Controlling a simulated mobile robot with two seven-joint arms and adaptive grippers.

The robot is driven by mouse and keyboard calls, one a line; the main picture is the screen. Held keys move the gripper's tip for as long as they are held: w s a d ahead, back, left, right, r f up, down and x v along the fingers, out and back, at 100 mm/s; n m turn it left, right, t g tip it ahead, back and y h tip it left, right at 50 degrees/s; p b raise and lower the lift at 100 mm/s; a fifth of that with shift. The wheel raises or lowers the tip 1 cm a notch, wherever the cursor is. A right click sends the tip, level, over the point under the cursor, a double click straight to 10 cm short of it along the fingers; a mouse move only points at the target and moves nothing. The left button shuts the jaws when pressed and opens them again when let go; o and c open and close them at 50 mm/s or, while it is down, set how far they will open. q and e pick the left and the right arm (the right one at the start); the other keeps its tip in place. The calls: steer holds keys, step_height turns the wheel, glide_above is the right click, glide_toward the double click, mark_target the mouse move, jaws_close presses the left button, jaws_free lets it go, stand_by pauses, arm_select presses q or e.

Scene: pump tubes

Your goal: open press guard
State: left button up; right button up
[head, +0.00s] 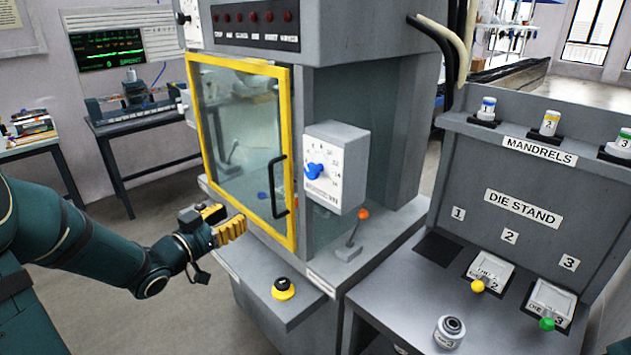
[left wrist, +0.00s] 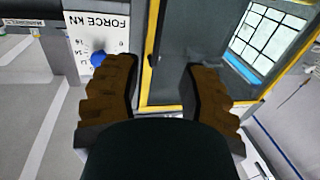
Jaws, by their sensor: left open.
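The press guard (head: 240,150) is a clear door in a yellow frame on the front of the grey press in the head view. It appears shut. Its black upright handle (head: 278,187) is on the right side of the frame. My left gripper (head: 236,229) is open and empty, in front of the guard's lower part and left of the handle. In the left wrist view my left gripper's two brown ridged fingers (left wrist: 160,95) stand apart, with the guard's yellow frame (left wrist: 185,106) beyond them. My right gripper is not in view.
A force dial box (head: 337,166) sticks out right of the guard. An orange-knobbed lever (head: 353,236) and a yellow-and-black button (head: 283,289) sit below. The die stand (head: 540,175) is at the right. Floor is open left of the press.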

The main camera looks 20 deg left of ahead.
arm_select(q)
steer(key=b, duration=0.1)
glide_above(275, 214)
steer(key=shift+w+a+r, duration=0.2)
steer(key=shift+r, duration=0.05)
stand_by(0.4)
jaws_close()
